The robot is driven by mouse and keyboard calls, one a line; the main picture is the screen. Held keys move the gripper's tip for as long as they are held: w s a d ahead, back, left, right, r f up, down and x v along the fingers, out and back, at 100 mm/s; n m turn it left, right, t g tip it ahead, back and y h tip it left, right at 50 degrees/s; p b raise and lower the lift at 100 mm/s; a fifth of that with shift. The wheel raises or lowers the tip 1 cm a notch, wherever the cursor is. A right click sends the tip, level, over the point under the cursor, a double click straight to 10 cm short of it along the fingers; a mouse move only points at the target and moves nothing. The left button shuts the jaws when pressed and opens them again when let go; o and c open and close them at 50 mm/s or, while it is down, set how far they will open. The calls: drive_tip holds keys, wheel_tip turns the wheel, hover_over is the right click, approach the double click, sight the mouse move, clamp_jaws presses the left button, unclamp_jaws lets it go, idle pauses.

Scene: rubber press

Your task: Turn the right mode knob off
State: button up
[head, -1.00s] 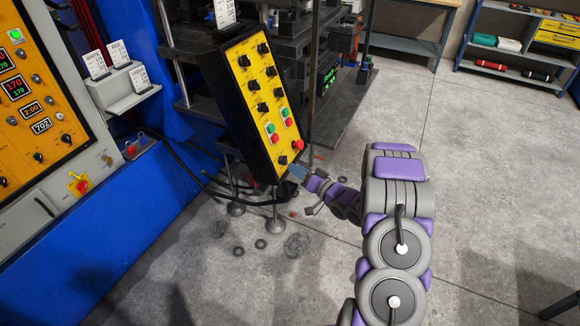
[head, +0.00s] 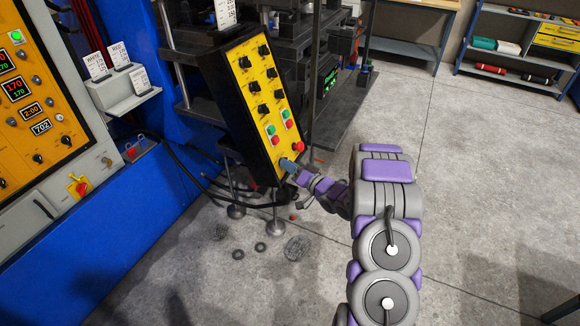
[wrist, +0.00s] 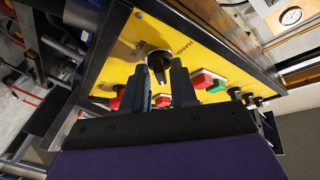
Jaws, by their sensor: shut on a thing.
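The yellow control panel (head: 262,95) stands tilted in a black housing, with several black knobs and red and green buttons. My gripper (head: 287,165) is at the panel's lower end in the head view, where its tip covers the lowest knob. In the wrist view, the black mode knob (wrist: 158,62) sits on the yellow face beside printed lettering too blurred to read fully. My gripper's two dark fingers (wrist: 161,76) are on either side of this knob, shut on it. The knob's exact pointer position is hard to tell.
A red mushroom button (head: 297,146) sits just above the gripper on the panel. Red and green buttons (wrist: 205,81) lie further along the face in the wrist view. Black rings (head: 260,246) lie on the floor below. The floor to the right is open.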

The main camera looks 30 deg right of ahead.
clamp_jaws()
drive_tip(key=shift+d+f+n, duration=0.1)
drive_tip(key=shift+d+n, duration=0.05)
drive_tip(key=shift+n, duration=0.15)
drive_tip(key=shift+w+d+n+g+y+b, duration=0.2)
drive_tip(key=shift+n+y, duration=0.8)
drive_tip(key=shift+n, duration=0.85)
drive_tip(key=shift+s+d+n+g+y+b, duration=0.1)
drive_tip(key=shift+n+g+y, duration=0.15)
drive_tip(key=shift+n+y, duration=1.2)
drive_tip(key=shift+w+d+n+g+y+b, duration=0.2)
drive_tip(key=shift+n+y, duration=0.35)
drive_tip(key=shift+n, duration=1.75)
drive_tip(key=shift+s+a, duration=0.1)
drive_tip(key=shift+r, duration=0.2)
